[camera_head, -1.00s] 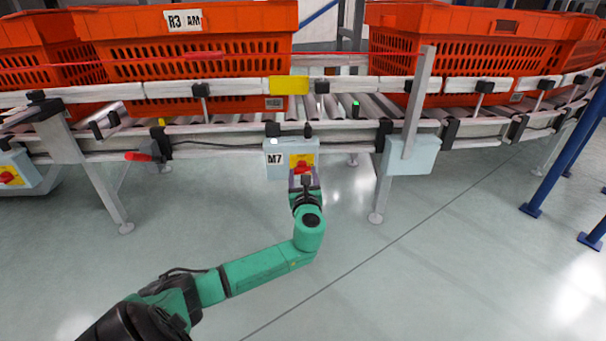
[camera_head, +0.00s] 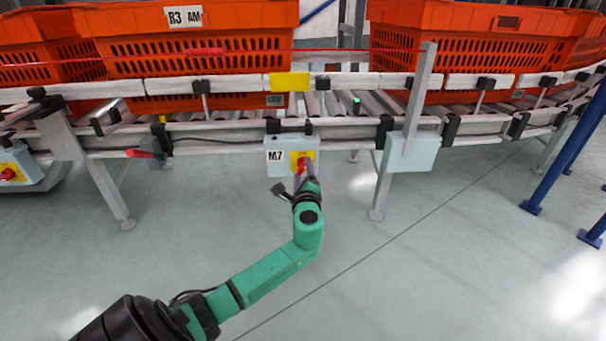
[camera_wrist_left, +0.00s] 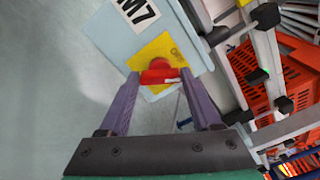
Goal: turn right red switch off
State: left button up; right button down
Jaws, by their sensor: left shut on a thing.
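The right red switch (camera_head: 300,159) is a red knob on a yellow plate, on the front of a light grey-blue box (camera_head: 278,170) labelled M7 under the conveyor. My left gripper (camera_head: 304,173) reaches up to it from below, shut on the knob. In the left wrist view the red knob (camera_wrist_left: 158,74) sits between the two purple fingertips of the gripper (camera_wrist_left: 161,78), and the box looks tilted relative to the gripper. Another red switch (camera_head: 8,174) on a yellow plate is at the far left. My right gripper is not in view.
A roller conveyor (camera_head: 220,133) carrying orange totes (camera_head: 225,75) runs across above the box. A plain grey-blue box (camera_head: 412,152) and a metal leg stand to the right. A red-tipped part (camera_head: 140,153) sticks out at left. The floor in front is clear.

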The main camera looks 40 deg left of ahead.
pick_arm(q)
jog(key=n, duration=0.1)
jog(key=n+b, duration=0.1)
jog(key=n, duration=0.2)
jog(key=shift+f+b, duration=0.25)
jog(key=shift+b, duration=0.1)
jog(key=shift+n+b, duration=0.4)
jog(key=shift+n, duration=0.6)
jog(key=shift+r, duration=0.1)
jog(key=o, duration=1.4)
jog(key=shift+s+d+r, duration=0.1)
jog(key=shift+s, duration=0.05)
